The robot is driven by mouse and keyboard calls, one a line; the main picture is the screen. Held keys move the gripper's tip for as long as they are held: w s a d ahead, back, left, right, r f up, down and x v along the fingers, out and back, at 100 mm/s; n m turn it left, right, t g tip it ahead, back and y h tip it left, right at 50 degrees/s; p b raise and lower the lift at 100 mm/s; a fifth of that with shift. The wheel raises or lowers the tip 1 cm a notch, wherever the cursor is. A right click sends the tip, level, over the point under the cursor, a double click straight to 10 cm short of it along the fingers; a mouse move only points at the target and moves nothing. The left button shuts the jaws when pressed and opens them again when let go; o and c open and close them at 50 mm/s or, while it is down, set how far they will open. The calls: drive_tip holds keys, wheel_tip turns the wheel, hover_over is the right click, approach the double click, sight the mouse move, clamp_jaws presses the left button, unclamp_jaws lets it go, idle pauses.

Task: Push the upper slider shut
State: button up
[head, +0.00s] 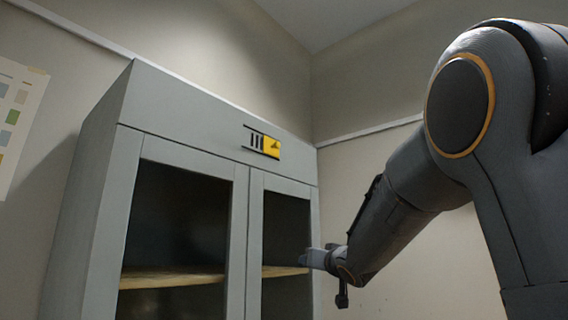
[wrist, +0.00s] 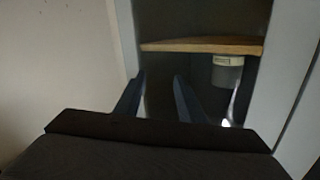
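A tall grey cabinet (head: 150,108) stands at the left in the head view, with two framed fronts side by side. The left front (head: 180,212) and right front (head: 288,225) show a dark inside and a wooden shelf; I cannot tell whether clear panes cover them. No part stands out clearly as the upper slider. My gripper (head: 312,258) is at the right front's right side, around shelf height. In the wrist view my gripper (wrist: 158,75) has its two fingers apart with nothing visible between them, in front of the dark opening. I cannot tell whether it touches the cabinet.
A wooden shelf (wrist: 205,46) crosses the opening in the wrist view, with a grey jar (wrist: 227,76) with a pale band against it. A yellow and black label (head: 265,144) is on the cabinet's top panel. Bare wall (head: 420,265) lies right of the cabinet.

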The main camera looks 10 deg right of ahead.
wheel_tip(320, 180, up, 19)
drive_tip(key=s+a+n+t+y, duration=0.1)
drive_tip(key=n+t+y, duration=0.2)
drive_tip(key=y, duration=0.2)
drive_tip(key=n+g+y+p, duration=0.1)
drive_tip(key=n+g+y, duration=0.1)
drive_tip(key=n+y, duration=0.5)
approach(279, 144)
drive_tip(key=shift+m+y, duration=0.3)
drive_tip(key=shift+m, duration=0.1)
drive_tip(key=p+x, duration=0.3)
drive_tip(key=x, duration=0.4)
drive_tip(key=shift+w+a, duration=0.25)
drive_tip(key=shift+w, duration=0.05)
clamp_jaws()
